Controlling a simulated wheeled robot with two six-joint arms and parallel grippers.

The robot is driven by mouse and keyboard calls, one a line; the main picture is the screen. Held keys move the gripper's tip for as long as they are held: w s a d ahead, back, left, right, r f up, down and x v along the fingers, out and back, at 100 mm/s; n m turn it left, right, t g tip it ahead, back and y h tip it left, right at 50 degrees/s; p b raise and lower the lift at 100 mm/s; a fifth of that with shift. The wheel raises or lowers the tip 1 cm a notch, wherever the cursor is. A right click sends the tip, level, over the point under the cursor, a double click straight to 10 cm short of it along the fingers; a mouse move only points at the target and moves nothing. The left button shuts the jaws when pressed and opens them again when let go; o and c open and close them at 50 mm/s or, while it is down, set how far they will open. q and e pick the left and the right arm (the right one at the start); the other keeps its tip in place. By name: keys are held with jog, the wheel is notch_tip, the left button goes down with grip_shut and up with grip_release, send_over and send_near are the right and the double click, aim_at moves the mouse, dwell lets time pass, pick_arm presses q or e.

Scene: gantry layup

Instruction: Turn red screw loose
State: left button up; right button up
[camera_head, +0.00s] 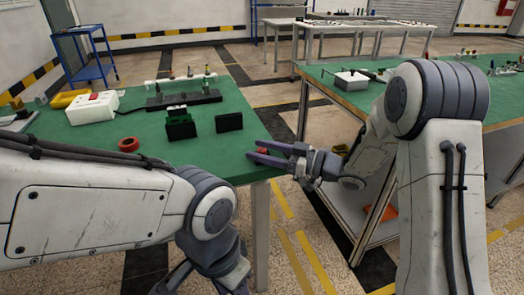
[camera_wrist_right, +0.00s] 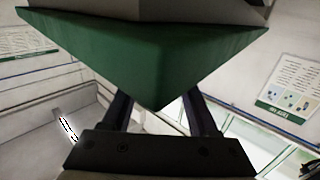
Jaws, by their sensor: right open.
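My left gripper (camera_head: 178,282) hangs at the bottom edge, partly cut off.
On the green table are a red ring (camera_head: 128,144), black blocks (camera_head: 180,125) and (camera_head: 229,121), a white box with a red button (camera_head: 92,108) and a black rack (camera_head: 185,98). A second green-topped bench (camera_head: 350,95) stands right, across a floor gap.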

jog(key=shift+c, duration=0.3)
grip_shut()
jog(key=shift+r+n+g+y+p, duration=0.15)
jog(key=shift+n+g+y+p, duration=0.25)
jog(key=shift+n+g+p, duration=0.45)
jog(key=n+g+p, duration=0.2)
jog(key=g, duration=0.1)
jog(key=shift+g+y, duration=0.3)
jog(key=shift+g, duration=0.05)
jog(key=n+g+p, duration=0.1)
jog(key=n+g, duration=0.1)
jog(key=g, duration=0.1)
jog(key=shift+f+n+g+p, duration=0.15)
jog(key=shift+n+g, duration=0.4)
jog(key=shift+g, duration=0.35)
jog(key=shift+f+n+g+p, duration=0.15)
jog(key=shift+n+g, duration=0.35)
jog(key=shift+g, duration=0.4)
jog(key=shift+r+h, duration=0.1)
jog(key=shift+h, duration=0.3)
